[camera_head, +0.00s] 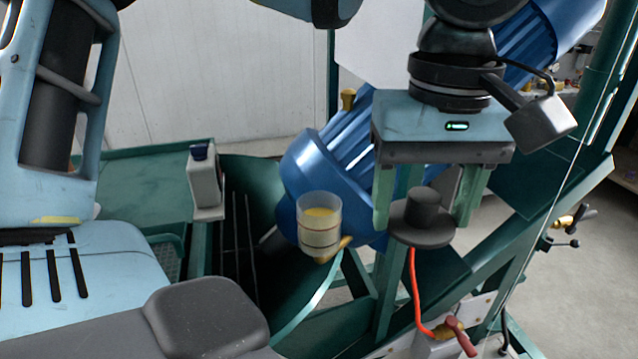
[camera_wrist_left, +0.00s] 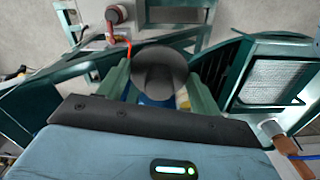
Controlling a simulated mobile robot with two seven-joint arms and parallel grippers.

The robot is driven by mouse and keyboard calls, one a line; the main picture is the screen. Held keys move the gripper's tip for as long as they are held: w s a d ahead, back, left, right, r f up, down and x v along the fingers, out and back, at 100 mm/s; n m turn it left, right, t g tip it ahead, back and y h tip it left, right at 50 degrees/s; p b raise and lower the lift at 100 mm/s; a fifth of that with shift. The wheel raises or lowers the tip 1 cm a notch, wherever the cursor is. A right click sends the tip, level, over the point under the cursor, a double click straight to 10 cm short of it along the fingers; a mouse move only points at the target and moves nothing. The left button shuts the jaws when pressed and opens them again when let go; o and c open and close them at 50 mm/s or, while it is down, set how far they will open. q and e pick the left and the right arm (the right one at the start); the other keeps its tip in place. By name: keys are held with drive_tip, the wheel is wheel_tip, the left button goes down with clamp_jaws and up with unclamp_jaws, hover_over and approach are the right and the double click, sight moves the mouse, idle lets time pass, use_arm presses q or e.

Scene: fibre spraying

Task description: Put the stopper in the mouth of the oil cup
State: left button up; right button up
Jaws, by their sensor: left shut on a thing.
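The stopper (camera_head: 422,221) is dark, with a wide round flange and a narrower knob on top. My left gripper (camera_head: 424,205) is shut on the stopper, between its two green fingers, and holds it in the air. The stopper also shows in the left wrist view as a dark disc (camera_wrist_left: 160,70) between the fingers. The oil cup (camera_head: 320,228) is a clear cup with yellow oil, left of the stopper in the head view and apart from it. Its mouth is uncovered. I cannot pick the cup out surely in the left wrist view. My right gripper is not in view.
A large blue ribbed motor (camera_head: 325,165) stands behind the cup. Green machine frame beams surround it. A red hose (camera_head: 418,290) runs down to a red-handled valve (camera_head: 458,335) below the stopper. A small white box (camera_head: 204,178) stands on the left.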

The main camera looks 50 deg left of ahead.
use_arm(q)
drive_tip(key=a+f+p, duration=0.1)
drive_tip(key=a+p, duration=0.1)
drive_tip(key=a, duration=1.1)
drive_tip(key=shift+s+a, duration=0.15)
drive_tip(key=shift+s, duration=0.05)
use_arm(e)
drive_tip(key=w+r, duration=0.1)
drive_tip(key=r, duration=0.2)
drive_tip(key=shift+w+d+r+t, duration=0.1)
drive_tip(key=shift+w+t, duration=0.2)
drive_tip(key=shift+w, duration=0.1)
use_arm(q)
drive_tip(key=f, duration=0.2)
drive_tip(key=a+f, duration=0.1)
drive_tip(key=shift+a+f+p, duration=0.1)
drive_tip(key=shift+f+p, duration=0.3)
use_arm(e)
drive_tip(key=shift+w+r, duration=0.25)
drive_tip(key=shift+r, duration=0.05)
use_arm(q)
drive_tip(key=shift+f, duration=0.1)
drive_tip(key=o, duration=1)
drive_tip(key=shift+c, duration=0.2)
